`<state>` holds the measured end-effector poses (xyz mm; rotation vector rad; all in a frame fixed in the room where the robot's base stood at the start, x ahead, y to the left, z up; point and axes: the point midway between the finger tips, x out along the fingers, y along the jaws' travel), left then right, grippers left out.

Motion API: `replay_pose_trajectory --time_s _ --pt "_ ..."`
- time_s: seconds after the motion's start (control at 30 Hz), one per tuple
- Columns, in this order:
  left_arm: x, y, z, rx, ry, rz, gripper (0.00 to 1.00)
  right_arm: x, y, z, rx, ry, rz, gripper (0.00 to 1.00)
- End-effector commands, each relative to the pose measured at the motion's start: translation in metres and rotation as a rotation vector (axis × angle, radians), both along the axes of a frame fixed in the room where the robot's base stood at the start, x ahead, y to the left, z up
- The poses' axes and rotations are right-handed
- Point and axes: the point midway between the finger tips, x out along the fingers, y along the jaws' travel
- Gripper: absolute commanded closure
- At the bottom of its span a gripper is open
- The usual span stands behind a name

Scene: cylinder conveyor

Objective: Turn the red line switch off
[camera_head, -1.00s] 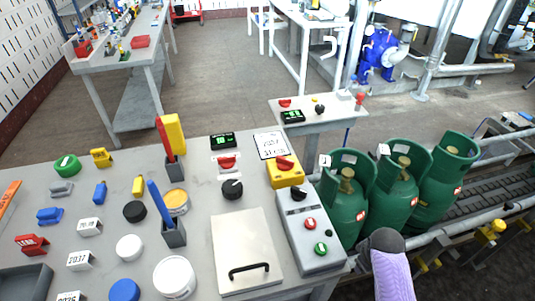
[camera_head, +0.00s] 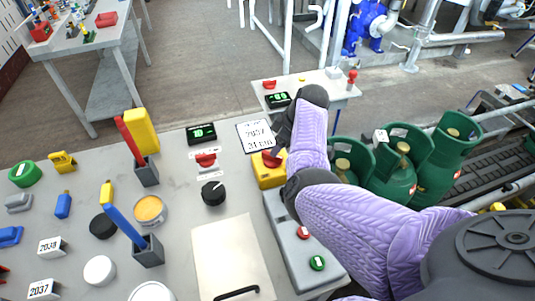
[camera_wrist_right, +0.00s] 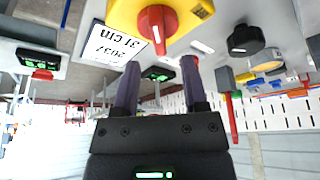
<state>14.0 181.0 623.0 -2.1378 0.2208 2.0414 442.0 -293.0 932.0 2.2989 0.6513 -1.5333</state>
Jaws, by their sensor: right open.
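The red rotary switch (camera_head: 272,158) sits on a yellow box (camera_head: 268,177) at the back right of the grey bench. In the head view my right gripper (camera_head: 280,142) is right at the knob and partly covers it. In the right wrist view the red knob (camera_wrist_right: 158,22) on its yellow box (camera_wrist_right: 198,10) lies just beyond the fingertips. The right gripper (camera_wrist_right: 160,70) is open there, with its two purple-grey fingers apart and nothing between them. I cannot tell if the fingers touch the knob. My left gripper is out of view.
A white card (camera_head: 256,136) lies beside the yellow box. A smaller red switch (camera_head: 205,160) and a black knob (camera_head: 213,193) are to the left. A grey control box (camera_head: 283,238) with red and green buttons is in front. Green gas cylinders (camera_head: 403,165) stand to the right.

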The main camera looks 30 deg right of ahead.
Motion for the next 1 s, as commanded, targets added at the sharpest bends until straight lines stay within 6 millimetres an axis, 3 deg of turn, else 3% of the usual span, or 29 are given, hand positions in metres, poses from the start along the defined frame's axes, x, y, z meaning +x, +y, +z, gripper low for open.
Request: replay_pose_trajectory --time_s 0.03,0.17,0.5,0.53,0.8,1.0 --pt "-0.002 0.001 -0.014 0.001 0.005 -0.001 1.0 0.004 0.002 -0.018 0.002 0.003 0.0 0.44" --pt "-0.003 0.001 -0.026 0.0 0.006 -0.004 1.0 0.011 0.007 -0.038 0.0 0.002 -0.001 0.44" --pt "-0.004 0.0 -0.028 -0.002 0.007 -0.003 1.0 0.015 0.009 -0.042 -0.002 -0.001 -0.003 0.44" --pt "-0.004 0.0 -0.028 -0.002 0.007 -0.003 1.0 0.015 0.009 -0.042 -0.001 -0.001 -0.003 0.46" --pt "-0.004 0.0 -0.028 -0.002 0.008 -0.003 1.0 0.015 0.009 -0.042 -0.001 0.0 -0.003 1.0" --pt "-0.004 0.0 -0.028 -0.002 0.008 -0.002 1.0 0.015 0.009 -0.042 -0.001 0.0 -0.003 1.0"
